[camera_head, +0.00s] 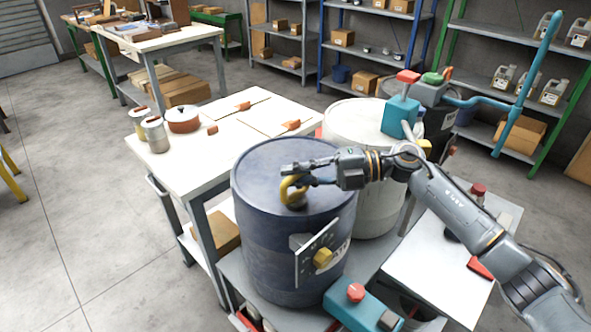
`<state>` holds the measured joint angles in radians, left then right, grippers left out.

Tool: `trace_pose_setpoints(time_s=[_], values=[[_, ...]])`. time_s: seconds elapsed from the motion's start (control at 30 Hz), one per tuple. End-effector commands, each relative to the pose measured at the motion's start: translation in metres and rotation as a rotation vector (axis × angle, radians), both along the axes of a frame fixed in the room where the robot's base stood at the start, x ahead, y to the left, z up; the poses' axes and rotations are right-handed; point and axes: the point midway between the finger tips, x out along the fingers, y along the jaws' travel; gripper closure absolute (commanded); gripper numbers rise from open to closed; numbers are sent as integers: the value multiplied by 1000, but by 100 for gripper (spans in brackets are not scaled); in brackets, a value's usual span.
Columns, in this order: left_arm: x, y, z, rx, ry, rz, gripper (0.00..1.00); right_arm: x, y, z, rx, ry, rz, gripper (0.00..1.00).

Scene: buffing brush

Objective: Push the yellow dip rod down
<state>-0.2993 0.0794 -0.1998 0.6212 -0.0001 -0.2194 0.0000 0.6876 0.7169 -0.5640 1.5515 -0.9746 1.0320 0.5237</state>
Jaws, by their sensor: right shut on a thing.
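The yellow dip rod (285,188) shows as a yellow ring-shaped handle at the top of the dark blue drum (290,250), close to the lid. My right gripper (296,174) comes in from the right over the drum lid and is shut on the yellow handle. The rod's lower part is hidden, and I cannot tell how far it goes into the drum. My left gripper is not in view.
A white drum (372,118) with a teal pump (400,116) stands behind my right arm. A white table (225,165) with a red pot (183,120) and cans is at left. A teal box with a red button (356,292) sits in front. Open floor lies at far left.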

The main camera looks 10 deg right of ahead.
Motion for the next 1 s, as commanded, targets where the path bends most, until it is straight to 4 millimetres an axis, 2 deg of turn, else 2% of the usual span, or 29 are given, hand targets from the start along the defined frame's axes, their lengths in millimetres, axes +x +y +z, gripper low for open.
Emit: trace_pose_setpoints(time_s=[0.03, 0.13, 0.17, 0.2, 0.27, 0.3, 0.77, 0.87, 1.0], values=[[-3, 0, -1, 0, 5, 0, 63, 0, 0, -7, -10, 8, -1, 100], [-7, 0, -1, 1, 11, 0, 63, 0, 0, -8, -12, 9, -1, 100], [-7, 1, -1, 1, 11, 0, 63, 0, 0, -8, -12, 9, -1, 85], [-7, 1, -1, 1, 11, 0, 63, 0, -1, -8, -12, 9, -1, 76], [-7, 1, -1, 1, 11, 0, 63, 0, 0, -8, -11, 10, 0, 64], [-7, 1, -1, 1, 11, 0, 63, 0, 0, -8, -10, 9, 0, 63], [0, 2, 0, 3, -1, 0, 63, 0, -2, -4, -7, 5, 0, 63], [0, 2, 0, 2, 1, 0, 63, -2, -12, -3, -7, 7, -1, 63], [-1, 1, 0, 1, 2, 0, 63, -7, -38, 0, -9, 7, -3, 63]])
